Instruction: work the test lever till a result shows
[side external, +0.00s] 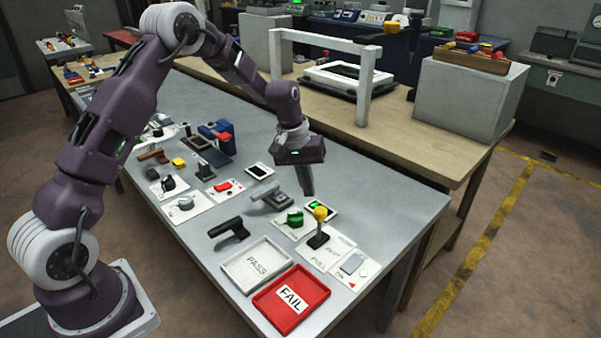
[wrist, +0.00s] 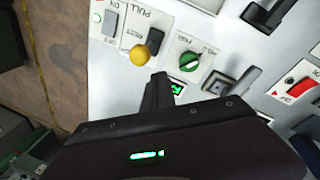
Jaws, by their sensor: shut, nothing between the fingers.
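The test lever (side external: 318,240) has a yellow ball on top (side external: 320,213) and a black base on a white plate near the table's right edge. In the wrist view its yellow ball (wrist: 140,55) shows beside the word PULL. A small screen (side external: 327,206) behind the lever is lit green; in the wrist view this green screen (wrist: 177,87) is partly hidden by my fingers, and I cannot read its sign. My gripper (side external: 308,192) is shut and empty, above the table behind the lever. Its fingertips (wrist: 159,76) appear just below the yellow ball, apart from it.
A rocker switch (side external: 354,263) lies to the right. The PASS tray (side external: 234,274) and red FAIL tray (side external: 270,310) are in front, both empty.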

